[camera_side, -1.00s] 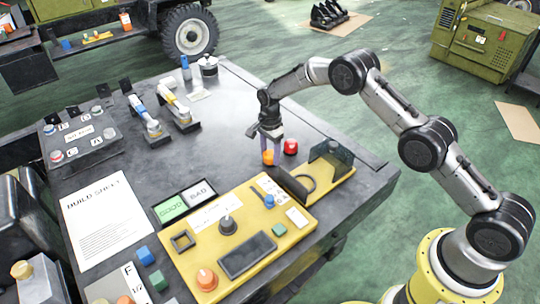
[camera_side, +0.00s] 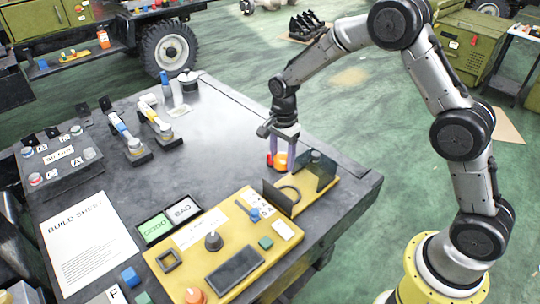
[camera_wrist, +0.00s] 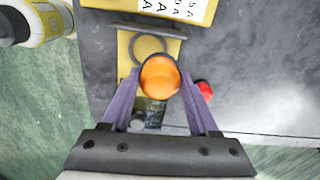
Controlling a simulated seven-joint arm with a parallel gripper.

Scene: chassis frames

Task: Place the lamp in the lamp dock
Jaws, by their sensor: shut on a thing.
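My gripper (camera_side: 283,150) is shut on an orange, round-topped lamp (camera_side: 281,161) and points downward over the table, beside the ring end of the yellow chassis. In the wrist view the lamp (camera_wrist: 160,76) sits between the purple fingers (camera_wrist: 160,100). A dark ring (camera_side: 290,194) lies on the yellow plate between two dark upright panels; it looks like the lamp dock. The ring (camera_wrist: 146,40) shows just above the lamp in the wrist view, partly covered by it. The lamp is apart from the ring; its height is hard to judge.
A red lamp (camera_wrist: 205,90) stands close by, partly hidden behind the held lamp in the side view. A dark upright panel (camera_side: 316,170) stands at the plate's far end. The yellow chassis (camera_side: 215,245) carries several parts. The table behind my gripper is clear.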

